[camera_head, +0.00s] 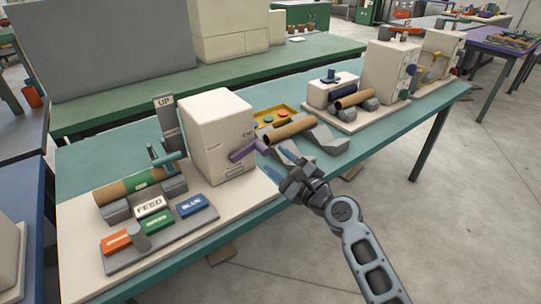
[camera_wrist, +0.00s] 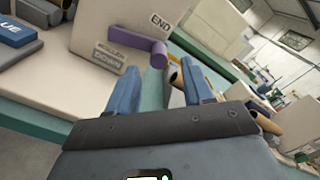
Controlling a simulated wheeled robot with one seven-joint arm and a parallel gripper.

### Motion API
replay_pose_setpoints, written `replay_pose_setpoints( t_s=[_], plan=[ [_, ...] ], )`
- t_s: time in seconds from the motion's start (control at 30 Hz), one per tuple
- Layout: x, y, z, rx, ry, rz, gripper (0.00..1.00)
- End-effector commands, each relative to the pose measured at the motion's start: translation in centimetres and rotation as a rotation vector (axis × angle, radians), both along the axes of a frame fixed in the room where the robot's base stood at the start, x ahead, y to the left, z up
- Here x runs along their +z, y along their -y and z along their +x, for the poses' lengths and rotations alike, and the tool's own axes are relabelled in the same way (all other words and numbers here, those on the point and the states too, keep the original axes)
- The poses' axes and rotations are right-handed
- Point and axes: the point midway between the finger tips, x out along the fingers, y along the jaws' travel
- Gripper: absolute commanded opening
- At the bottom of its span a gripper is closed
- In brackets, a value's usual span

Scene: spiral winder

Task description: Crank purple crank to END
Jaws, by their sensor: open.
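The purple crank (camera_head: 243,151) is on the side of a cream box (camera_head: 215,125) that stands on the teal table. In the wrist view the crank (camera_wrist: 140,42) is close, just beyond my fingers, beside an END label (camera_wrist: 160,22). A DOWN label (camera_wrist: 108,58) is below the crank on the same face. The crank's arm points toward the right in the wrist view, near the END label but apart from it. My gripper (camera_head: 285,160) is right of the crank, apart from it. Its blue fingers (camera_wrist: 175,84) are open with nothing between them.
A brown roll (camera_head: 290,130) on grey supports lies just behind my gripper. An UP sign (camera_head: 166,101) stands left of the box. Floor at right is clear.

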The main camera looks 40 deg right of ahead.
Motion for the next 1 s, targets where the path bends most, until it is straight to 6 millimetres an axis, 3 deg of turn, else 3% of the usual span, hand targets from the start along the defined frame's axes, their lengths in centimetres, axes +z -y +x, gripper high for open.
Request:
replay_pose_setpoints(
  t_s=[0.17, 0.57, 0.77, 1.0],
  plan=[
    [-0.03, -0.03, -1.17, 0.001, -0.001, 0.0, 0.51],
    [-0.15, -0.07, -1.18, 0.002, 0.002, -0.049, 0.51],
    [-0.53, -0.15, -1.05, 0.01, 0.013, -0.445, 0.51],
    [-0.58, -0.18, -1.03, 0.01, 0.023, -1.142, 0.51]
  ],
)
